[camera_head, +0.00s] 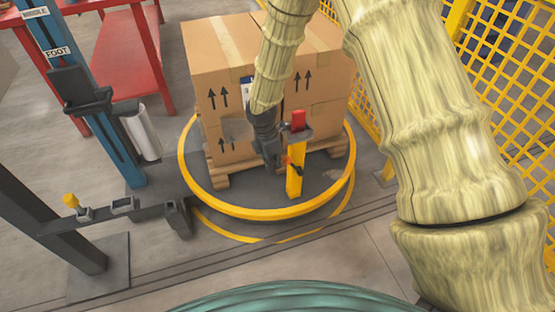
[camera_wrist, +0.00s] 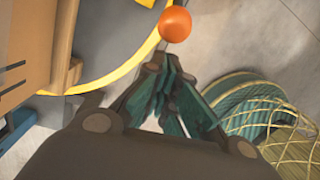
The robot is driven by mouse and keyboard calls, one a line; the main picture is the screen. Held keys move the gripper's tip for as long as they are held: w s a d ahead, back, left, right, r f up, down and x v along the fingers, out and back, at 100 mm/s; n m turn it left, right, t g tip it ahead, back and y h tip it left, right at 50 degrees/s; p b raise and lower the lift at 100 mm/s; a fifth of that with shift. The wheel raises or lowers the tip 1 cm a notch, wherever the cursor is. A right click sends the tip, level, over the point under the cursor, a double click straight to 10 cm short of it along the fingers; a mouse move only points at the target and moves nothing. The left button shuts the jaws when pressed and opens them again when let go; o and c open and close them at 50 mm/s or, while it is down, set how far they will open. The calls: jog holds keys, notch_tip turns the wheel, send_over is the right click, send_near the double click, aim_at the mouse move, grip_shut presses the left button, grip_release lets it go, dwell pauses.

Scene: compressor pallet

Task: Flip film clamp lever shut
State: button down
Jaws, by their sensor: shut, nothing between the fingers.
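A yellow post (camera_head: 295,182) stands at the front of the turntable, with a red block (camera_head: 298,120) at its top on a grey plate. A small orange-red part (camera_head: 289,161) shows at the post's left side, by my gripper (camera_head: 274,163). I cannot tell the lever's angle there. In the wrist view an orange ball-shaped knob (camera_wrist: 176,24) lies just past the tips of my gripper (camera_wrist: 163,72), slightly right of centre. My fingers are shut and empty. A gap shows between knob and fingertips in the picture; whether they touch in depth I cannot tell.
Cardboard boxes (camera_head: 218,72) sit on a wooden pallet (camera_head: 221,180) behind the post, inside the yellow turntable ring (camera_head: 262,212). A blue column (camera_head: 88,90) with a film roll (camera_head: 142,134) stands left. A yellow mesh fence (camera_head: 510,90) borders the right. Floor in front is clear.

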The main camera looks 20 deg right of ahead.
notch_tip(320, 180, up, 9)
jog(key=a+p, duration=0.1)
jog(key=p, duration=0.1)
jog(key=shift+a+r, duration=0.2)
jog(key=shift+a, duration=0.1)
jog(key=s+f+m+y, duration=0.3)
jog(key=s+f+m, duration=0.6)
jog(key=s+f, duration=0.8)
jog(key=s+d+f+m, duration=0.2)
jog(key=s+m, duration=0.3)
jog(key=s, duration=0.5)
jog(key=s+d+f+m+h, duration=0.1)
jog(key=s+d+f+m, duration=0.2)
jog(key=s+m, duration=0.3)
jog(key=s+f, duration=0.1)
jog(key=s, duration=0.3)
jog(key=shift+d+f+t+h, duration=0.2)
jog(key=shift+d+t+h, duration=0.1)
jog(key=shift+d, duration=0.05)
